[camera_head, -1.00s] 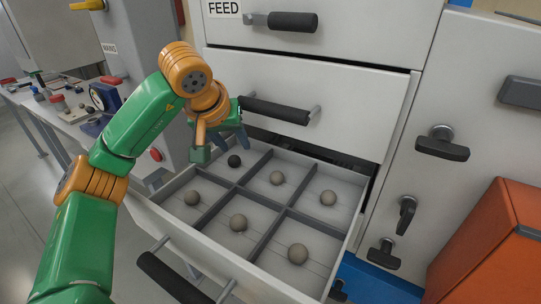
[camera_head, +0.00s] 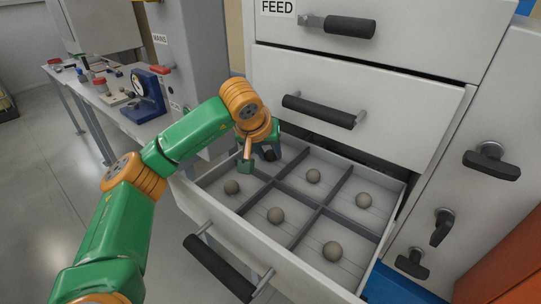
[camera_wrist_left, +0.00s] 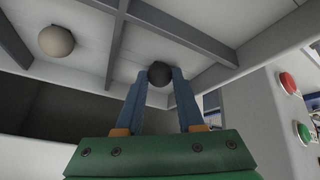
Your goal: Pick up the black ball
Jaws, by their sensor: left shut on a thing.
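The black ball (camera_wrist_left: 159,73) sits between the two blue fingertips of my left gripper (camera_wrist_left: 160,80) in the left wrist view. My left gripper is shut on it. In the head view, my left gripper (camera_head: 262,157) reaches down into the back-left compartment of the open white drawer (camera_head: 245,236), and the black ball is mostly hidden by it. I cannot tell whether the ball is clear of the drawer floor.
Several beige balls lie in the other compartments, one each, such as the front one (camera_head: 332,251). Dark dividers (camera_head: 313,211) separate them. A closed drawer with a black handle (camera_head: 318,111) stands above. A bench with instruments (camera_head: 120,95) is at the left.

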